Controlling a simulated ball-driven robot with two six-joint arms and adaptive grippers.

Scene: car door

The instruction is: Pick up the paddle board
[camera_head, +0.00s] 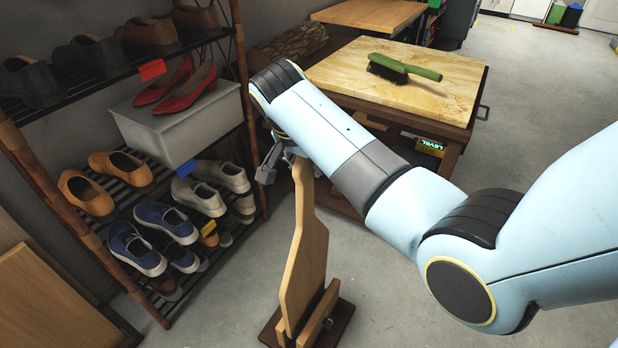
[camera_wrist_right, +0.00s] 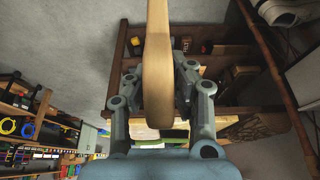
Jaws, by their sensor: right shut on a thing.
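The wooden paddle board (camera_head: 304,262) stands upright, handle up, in the middle of the head view. Its lower end is at a small dark wooden stand (camera_head: 325,318) on the floor. My right gripper (camera_head: 283,160) is at the top of the paddle board and shut on its handle. In the right wrist view, the paddle board (camera_wrist_right: 158,65) runs edge-on between the two fingers of the right gripper (camera_wrist_right: 158,88). Whether the lower end still touches the stand is hard to tell. My left gripper is not in view.
A shoe rack (camera_head: 110,80) with several pairs of shoes and a grey box (camera_head: 185,125) stands close on the left. A wooden table (camera_head: 440,90) with a green-handled brush (camera_head: 405,67) stands behind my right arm. Bare concrete floor (camera_head: 225,310) surrounds the stand.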

